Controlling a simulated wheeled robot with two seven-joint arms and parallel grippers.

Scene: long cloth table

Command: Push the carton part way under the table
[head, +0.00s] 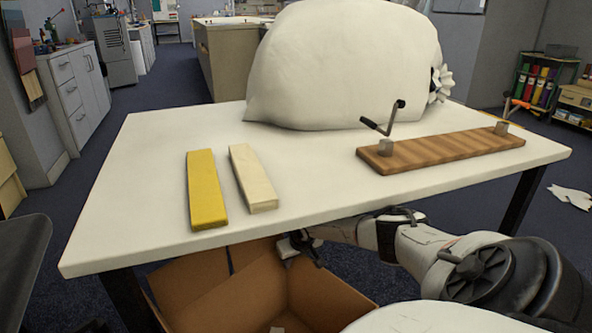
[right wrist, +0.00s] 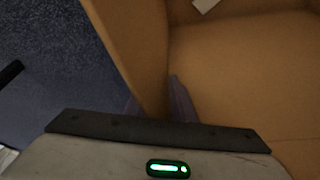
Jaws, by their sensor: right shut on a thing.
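The open brown cardboard carton (head: 235,302) is on the floor at the table's near edge, its far part hidden beneath the white table (head: 310,185). A small pale piece lies inside it. My right arm reaches in below the tabletop from the right. My right gripper (head: 301,246) is at the carton's upper edge. In the right wrist view its two fingers (right wrist: 157,105) stand on either side of the carton wall (right wrist: 140,45), shut on it. The carton's inside (right wrist: 240,60) fills the right of that view. My left gripper is not in view.
On the table are a yellow bar (head: 206,190), a cream bar (head: 252,177), a wooden board (head: 440,149) with a crank, and a large white sack (head: 345,65). Dark table legs (head: 522,200) stand at the corners. Blue carpet shows left of the carton.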

